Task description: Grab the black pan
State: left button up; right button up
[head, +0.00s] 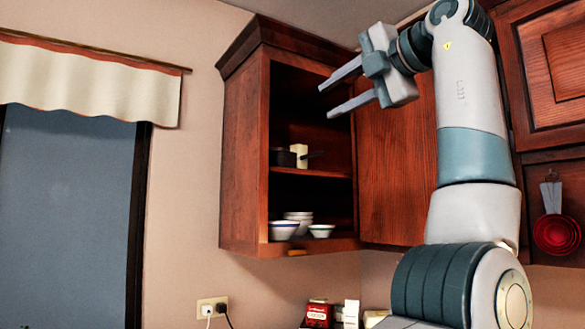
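The black pan (283,158) is a small dark shape on the upper shelf of the wall cabinet, its handle seeming to point right. A cream-coloured item (299,151) stands against it and hides part of it. My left gripper (327,101) is open and empty, with its two fingers pointing left and slightly down. In the picture it is above and to the right of the pan, in front of the cabinet's upper part. It appears apart from the pan. My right gripper is not in view.
The dark wood cabinet (242,160) is open at the front. Bowls (283,229) stand on its lower shelf. Red measuring cups (556,234) hang at far right. A red box (318,314) stands below.

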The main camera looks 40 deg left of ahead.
aim_at(277, 158)
jog(key=i+j, duration=1.15)
jog(key=i, duration=0.15)
